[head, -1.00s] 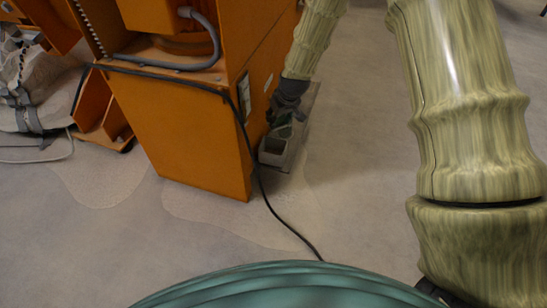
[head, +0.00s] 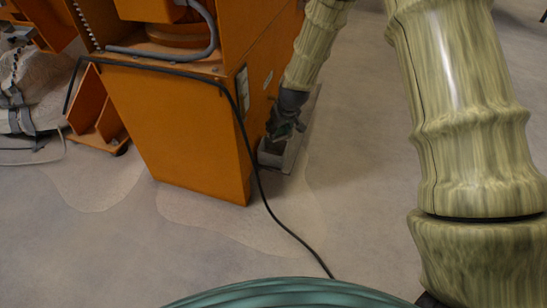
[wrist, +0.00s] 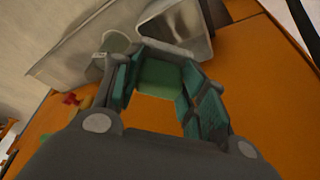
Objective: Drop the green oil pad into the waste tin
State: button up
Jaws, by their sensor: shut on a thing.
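My gripper (head: 283,127) is low beside the orange machine, at the grey bin-like container in the head view. In the wrist view its teal fingers (wrist: 165,78) are closed on the green oil pad (wrist: 163,73), which shows as a flat green piece between them. An open grey container (wrist: 182,32), which looks like the waste tin, lies just beyond the fingertips in the wrist view. In the head view its grey side (head: 270,160) shows below my gripper, and its opening is mostly hidden. I cannot tell whether the pad is inside the rim.
The orange machine (head: 185,135) stands close on the left of my gripper. A black cable (head: 262,200) hangs down its front and runs along the floor. A grey strip (head: 303,130) lies by the container. Floor to the right (head: 355,165) is clear.

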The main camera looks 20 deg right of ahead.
jog(key=o, duration=1.3)
jog(key=shift+o, duration=0.2)
jog(key=v, duration=1.2)
